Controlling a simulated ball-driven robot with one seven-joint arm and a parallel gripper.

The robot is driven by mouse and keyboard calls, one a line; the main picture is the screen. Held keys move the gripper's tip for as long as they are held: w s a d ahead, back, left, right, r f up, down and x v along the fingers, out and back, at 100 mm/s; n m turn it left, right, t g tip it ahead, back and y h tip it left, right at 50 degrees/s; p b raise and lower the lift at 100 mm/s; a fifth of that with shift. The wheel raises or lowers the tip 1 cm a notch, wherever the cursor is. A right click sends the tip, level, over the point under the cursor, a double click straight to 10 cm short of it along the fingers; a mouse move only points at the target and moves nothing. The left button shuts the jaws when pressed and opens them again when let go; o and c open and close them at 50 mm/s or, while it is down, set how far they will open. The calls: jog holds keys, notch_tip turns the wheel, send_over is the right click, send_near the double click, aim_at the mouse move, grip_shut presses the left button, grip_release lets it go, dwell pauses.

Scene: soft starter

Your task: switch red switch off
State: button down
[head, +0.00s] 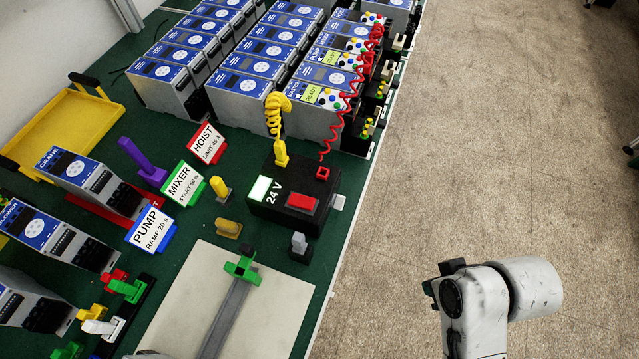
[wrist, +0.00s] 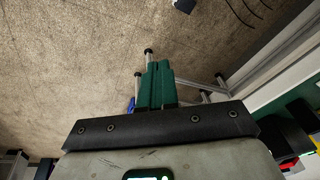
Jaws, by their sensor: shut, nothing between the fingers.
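The red switch (head: 302,203) sits on top of a black box marked 24 V (head: 272,203), near the right edge of the green table. A bright, pale green panel (head: 260,188) shows on the same box, left of the switch. My gripper (wrist: 155,68) shows in the wrist view with its green fingers together and nothing between them. It points over the floor, with the table edge to the right. In the head view I see my white arm links to the right of the table, apart from the box; the fingers are not clear there.
A yellow coiled cable (head: 275,112) and a red coiled cable (head: 352,88) run from the box to rows of blue-topped units (head: 250,85). A grey plug (head: 299,243) stands in front of the box. A beige mat (head: 190,290) lies nearer.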

jog(key=w+a+r+n+y+p, duration=0.2)
jog(key=w+a+r+n+p, duration=0.2)
jog(key=a+r, duration=0.4)
jog(key=w+a+r+n+y+p, duration=0.2)
jog(key=w+a+r+n+p, duration=0.3)
jog(key=r, duration=1.2)
jog(key=w+a+n, duration=0.1)
jog(key=a, duration=0.3)
jog(key=shift+n+y, duration=0.4)
jog(key=shift+a+f, duration=0.1)
jog(key=b, duration=0.4)
send_over(307, 205)
jog(key=d, duration=0.1)
jog(key=f, duration=0.8)
jog(key=shift+s+d+f, duration=0.1)
jog(key=shift+s+d, duration=0.1)
jog(key=shift+s, duration=0.15)
jog(key=shift+d+f, duration=0.25)
jog(key=shift+f, duration=0.95)
jog(key=shift+s+d+f+p, duration=0.1)
jog(key=shift+f+p, duration=0.2)
jog(key=shift+f, duration=0.45)
